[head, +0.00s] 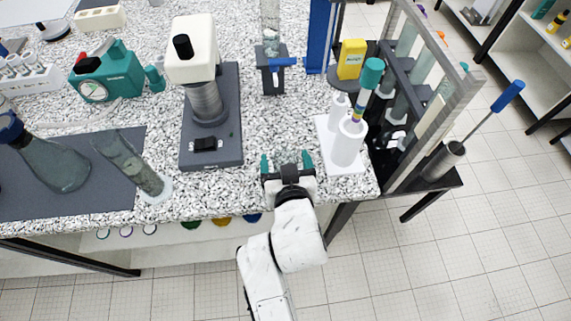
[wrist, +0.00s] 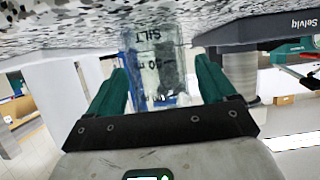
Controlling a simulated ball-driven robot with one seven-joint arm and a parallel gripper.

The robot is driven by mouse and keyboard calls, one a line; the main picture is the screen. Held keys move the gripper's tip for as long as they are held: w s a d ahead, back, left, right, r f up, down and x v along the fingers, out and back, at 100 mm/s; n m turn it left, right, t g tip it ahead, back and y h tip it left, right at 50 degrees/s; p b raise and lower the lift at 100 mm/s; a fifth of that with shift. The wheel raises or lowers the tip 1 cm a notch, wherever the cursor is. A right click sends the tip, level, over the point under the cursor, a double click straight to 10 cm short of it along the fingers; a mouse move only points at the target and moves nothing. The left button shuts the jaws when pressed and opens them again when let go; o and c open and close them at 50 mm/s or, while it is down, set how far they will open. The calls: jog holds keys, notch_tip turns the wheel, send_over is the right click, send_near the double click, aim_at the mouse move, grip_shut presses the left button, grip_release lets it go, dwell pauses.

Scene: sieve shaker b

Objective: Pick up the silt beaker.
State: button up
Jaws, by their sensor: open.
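My gripper (head: 286,160) is at the front edge of the speckled counter, with its two green fingers apart and pointing away from the front edge. In the wrist view, a clear glass beaker marked SILT (wrist: 153,66) shows between the open green fingers (wrist: 162,75). Dark grey matter shows inside the beaker. The counter surface is at the top of this view, so the view is turned over. I cannot tell whether the fingers touch the glass. In the head view, I cannot make out the beaker against the speckled counter.
A sieve shaker (head: 208,102) stands on a dark base left of my gripper. A white stand with tubes (head: 347,145) is close on the right, beside a dark rack (head: 398,110).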

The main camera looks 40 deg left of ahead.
jog(key=shift+x, duration=0.85)
jog(key=c, duration=1.1)
